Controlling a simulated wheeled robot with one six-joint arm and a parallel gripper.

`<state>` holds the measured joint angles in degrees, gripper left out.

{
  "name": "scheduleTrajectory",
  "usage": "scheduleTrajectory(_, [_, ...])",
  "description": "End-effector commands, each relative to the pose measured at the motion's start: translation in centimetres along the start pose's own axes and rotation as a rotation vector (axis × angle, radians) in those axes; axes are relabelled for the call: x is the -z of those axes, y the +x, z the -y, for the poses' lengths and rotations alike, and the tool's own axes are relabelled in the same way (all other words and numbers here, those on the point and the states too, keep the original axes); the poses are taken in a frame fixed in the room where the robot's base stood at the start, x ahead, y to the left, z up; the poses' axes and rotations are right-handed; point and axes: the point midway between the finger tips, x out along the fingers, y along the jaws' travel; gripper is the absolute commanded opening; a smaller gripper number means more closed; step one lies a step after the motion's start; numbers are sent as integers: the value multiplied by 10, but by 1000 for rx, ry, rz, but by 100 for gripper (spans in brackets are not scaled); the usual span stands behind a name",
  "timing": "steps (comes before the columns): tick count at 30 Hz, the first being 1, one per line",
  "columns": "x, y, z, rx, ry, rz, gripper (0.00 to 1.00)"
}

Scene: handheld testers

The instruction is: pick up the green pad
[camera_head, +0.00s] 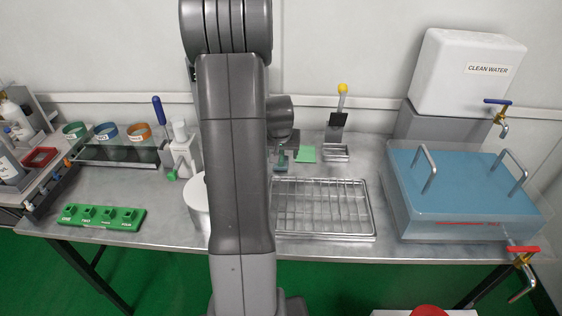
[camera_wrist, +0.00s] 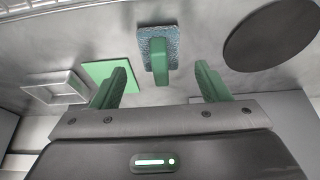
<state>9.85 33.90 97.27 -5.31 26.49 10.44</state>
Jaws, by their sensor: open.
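A flat green square pad (camera_head: 305,153) lies on the metal table behind the wire rack, just right of my arm. It also shows in the wrist view (camera_wrist: 106,73), left of centre, partly behind a finger. Beside it is a speckled blue-grey block (camera_wrist: 151,36) with a green grip (camera_wrist: 159,66). My gripper (camera_wrist: 162,68) is open, with green fingers apart and nothing held. The grip shows between the fingers; whether they are level with it I cannot tell. The flat green square shows beyond the left finger. In the head view my arm hides part of this area.
A small metal tray (camera_head: 335,152) stands right of the green square. A wire rack (camera_head: 320,208) lies in front. A dark disc (camera_wrist: 272,40) is at the right in the wrist view. A blue-topped tank (camera_head: 455,180) stands at the right, a green block (camera_head: 102,217) at the left.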

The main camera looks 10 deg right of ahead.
Motion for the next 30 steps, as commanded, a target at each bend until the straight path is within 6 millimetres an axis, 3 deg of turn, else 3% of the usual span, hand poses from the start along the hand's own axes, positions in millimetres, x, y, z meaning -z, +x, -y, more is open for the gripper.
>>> scheduleTrajectory(6, [2, 27, 0, 0, 1, 3, 69])
scheduleTrajectory(15, [2, 31, 0, 0, 1, 1, 69])
scheduleTrajectory(16, [2, 31, 0, 0, 1, 1, 67])
scheduleTrajectory(23, [2, 31, 0, 0, 1, 1, 22])
scheduleTrajectory(30, [2, 30, 0, 0, 0, 1, 17])
